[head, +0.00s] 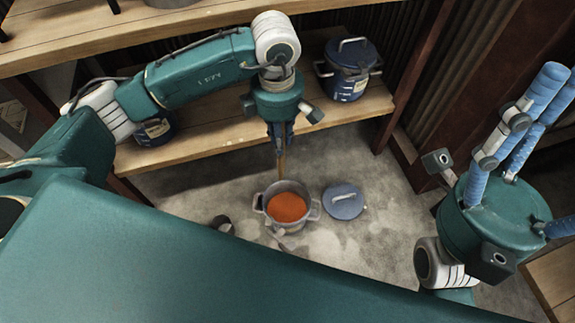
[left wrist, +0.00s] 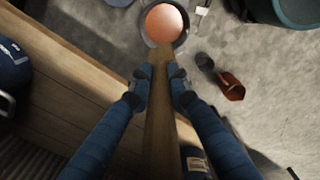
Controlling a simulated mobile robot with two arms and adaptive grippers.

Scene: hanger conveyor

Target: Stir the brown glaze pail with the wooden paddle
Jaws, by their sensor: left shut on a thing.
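My left gripper (head: 282,138) is shut on the wooden paddle (head: 281,163), which points down. The left wrist view shows the paddle (left wrist: 158,105) between the blue fingers (left wrist: 158,88). The grey two-handled pail (head: 259,203) stands open on the floor below, with orange-brown glaze (head: 287,207) inside. The pail (left wrist: 149,36) is also at the top of the left wrist view. My right gripper (head: 535,115) has blue fingers pointing up, partly cut off by the frame edge.
A blue lid (head: 344,201) lies on the floor right of the pail. A small dark cup (head: 222,224) is at its left. Behind is a low wooden shelf (head: 225,135) with a blue lidded pail (head: 350,80) and another pail (head: 154,131). An upper shelf (head: 110,42) overhangs.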

